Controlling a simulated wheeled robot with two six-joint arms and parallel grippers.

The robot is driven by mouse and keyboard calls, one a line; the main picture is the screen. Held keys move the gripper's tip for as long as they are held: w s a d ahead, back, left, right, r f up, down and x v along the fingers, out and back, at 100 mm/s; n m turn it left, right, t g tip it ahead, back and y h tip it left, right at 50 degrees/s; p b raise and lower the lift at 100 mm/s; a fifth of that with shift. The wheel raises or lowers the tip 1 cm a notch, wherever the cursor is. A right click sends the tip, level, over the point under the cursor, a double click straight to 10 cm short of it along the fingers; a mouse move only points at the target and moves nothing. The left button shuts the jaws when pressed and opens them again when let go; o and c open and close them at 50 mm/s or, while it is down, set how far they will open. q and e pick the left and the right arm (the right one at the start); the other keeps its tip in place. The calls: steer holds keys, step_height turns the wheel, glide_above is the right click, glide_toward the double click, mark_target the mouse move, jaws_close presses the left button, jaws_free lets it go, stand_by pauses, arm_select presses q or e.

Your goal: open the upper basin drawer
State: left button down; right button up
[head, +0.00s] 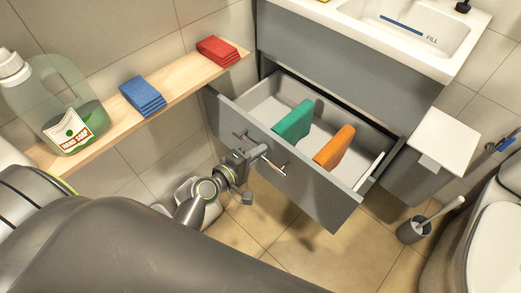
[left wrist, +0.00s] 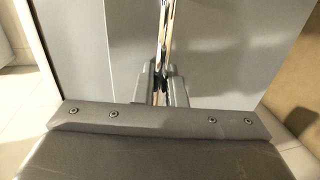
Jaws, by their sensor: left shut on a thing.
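A grey basin drawer (head: 290,165) stands pulled out below a plain grey panel (head: 345,60) under the white basin. A green cloth (head: 293,120) and an orange cloth (head: 335,147) stand inside it. My left gripper (head: 255,153) is shut on the metal bar handle (head: 277,167) on the drawer's front. In the left wrist view the handle (left wrist: 166,25) runs upright between the fingers of my left gripper (left wrist: 160,88), close to the grey drawer front (left wrist: 225,45). My right gripper is not in view.
A wooden shelf (head: 183,87) on the left holds a soap bottle (head: 60,110), a blue cloth stack (head: 142,95) and a red one (head: 217,51). A bin (head: 425,165), toilet brush (head: 412,230) and toilet (head: 495,235) stand right. Floor ahead of the drawer is clear.

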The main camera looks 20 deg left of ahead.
arm_select(q)
steer(key=c, duration=1.6)
jaws_free()
steer(key=shift+c, duration=0.2)
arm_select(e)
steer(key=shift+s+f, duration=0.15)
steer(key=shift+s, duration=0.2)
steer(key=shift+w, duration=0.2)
arm_select(q)
steer(key=shift+s+a, duration=0.1)
steer(key=shift+s, duration=0.1)
steer(key=b+v, duration=0.2)
steer(key=v, duration=1.5)
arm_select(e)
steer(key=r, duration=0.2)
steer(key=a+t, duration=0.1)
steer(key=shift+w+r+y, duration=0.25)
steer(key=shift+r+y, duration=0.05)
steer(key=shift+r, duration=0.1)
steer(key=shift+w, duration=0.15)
